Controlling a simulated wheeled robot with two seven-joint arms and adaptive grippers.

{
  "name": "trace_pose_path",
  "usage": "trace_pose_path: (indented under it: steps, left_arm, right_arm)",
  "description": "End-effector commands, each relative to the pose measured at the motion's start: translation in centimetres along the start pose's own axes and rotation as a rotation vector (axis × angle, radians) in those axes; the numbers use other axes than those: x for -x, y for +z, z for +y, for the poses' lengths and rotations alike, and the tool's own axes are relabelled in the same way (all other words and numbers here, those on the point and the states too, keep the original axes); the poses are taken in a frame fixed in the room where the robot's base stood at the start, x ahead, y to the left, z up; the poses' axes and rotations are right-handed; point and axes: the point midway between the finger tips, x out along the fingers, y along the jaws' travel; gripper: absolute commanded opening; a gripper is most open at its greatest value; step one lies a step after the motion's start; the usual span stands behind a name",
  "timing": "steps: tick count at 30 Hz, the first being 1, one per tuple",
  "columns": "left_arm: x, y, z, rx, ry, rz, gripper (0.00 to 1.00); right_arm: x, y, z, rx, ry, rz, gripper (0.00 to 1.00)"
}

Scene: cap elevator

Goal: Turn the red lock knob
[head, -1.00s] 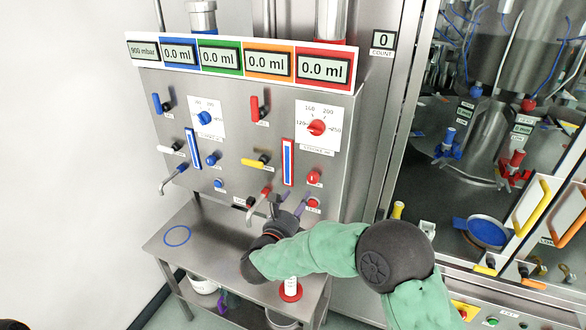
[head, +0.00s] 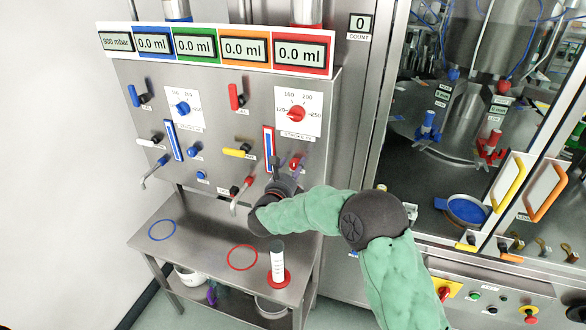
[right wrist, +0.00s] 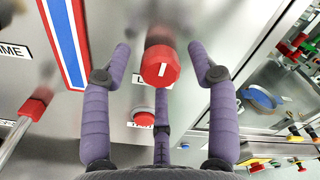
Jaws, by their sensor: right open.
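The red lock knob (right wrist: 160,68) has a white line on its face and sits on the steel panel. In the right wrist view it lies between the spread purple fingers of my right gripper (right wrist: 160,52), with visible space on both sides. The third finger is below it, in front of a red button (right wrist: 146,116). In the head view the red lock knob (head: 296,162) is partly covered by a finger of my right gripper (head: 286,169), which is open in front of the panel's lower right. My left gripper is out of view.
A blue-and-white strip gauge (right wrist: 66,35) is close left of the fingers. A steel shelf (head: 205,250) below the panel carries a white cylinder (head: 278,258) on a red base. A glazed machine enclosure with yellow handles (head: 508,184) stands at right.

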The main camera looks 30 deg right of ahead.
Motion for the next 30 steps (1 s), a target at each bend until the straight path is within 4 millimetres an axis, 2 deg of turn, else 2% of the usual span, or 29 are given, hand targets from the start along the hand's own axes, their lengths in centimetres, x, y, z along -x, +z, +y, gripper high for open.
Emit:
trace_pose_path:
  steps: [3,9,20,30]
  left_arm:
    - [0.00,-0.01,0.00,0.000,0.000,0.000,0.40]
    - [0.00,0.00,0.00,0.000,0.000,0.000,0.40]
    - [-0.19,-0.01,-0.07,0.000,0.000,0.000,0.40]
    - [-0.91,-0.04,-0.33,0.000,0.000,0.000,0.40]
  right_arm:
    - [0.02,0.01,0.00,0.000,0.000,0.000,0.57]
    - [0.03,0.02,0.01,0.000,0.000,0.000,0.03]
    - [0.05,0.03,0.04,0.038,0.000,-0.001,0.03]
    - [0.08,0.01,0.13,0.260,0.000,-0.003,0.03]
